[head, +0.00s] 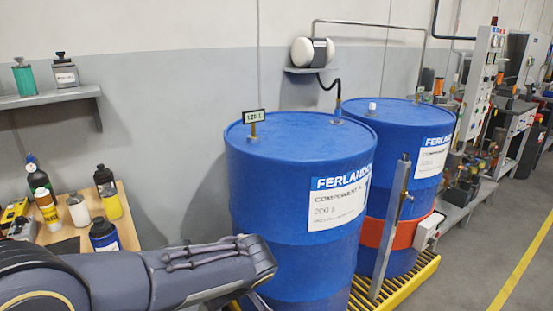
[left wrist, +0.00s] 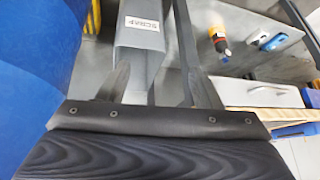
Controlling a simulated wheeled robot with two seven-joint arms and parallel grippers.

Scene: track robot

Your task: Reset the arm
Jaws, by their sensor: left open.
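My left arm (head: 190,272) comes in from the lower left in the head view and reaches right, in front of the near blue drum (head: 290,200). Its fingers cannot be made out there. In the left wrist view my left gripper (left wrist: 156,75) has its two dark fingers apart, and nothing is seen held between them. A grey bin labelled SCRAP (left wrist: 140,40) lies beyond the fingers. A blue drum surface (left wrist: 35,70) fills the left side of that view. My right arm and gripper are not in view.
A second blue drum (head: 395,130) with an orange band stands on a yellow grate (head: 425,270). Bottles crowd a wooden table (head: 125,225) at left. A wall shelf (head: 45,98) holds two jars. Machinery (head: 480,100) lines the right. Grey floor (head: 510,230) at right is clear.

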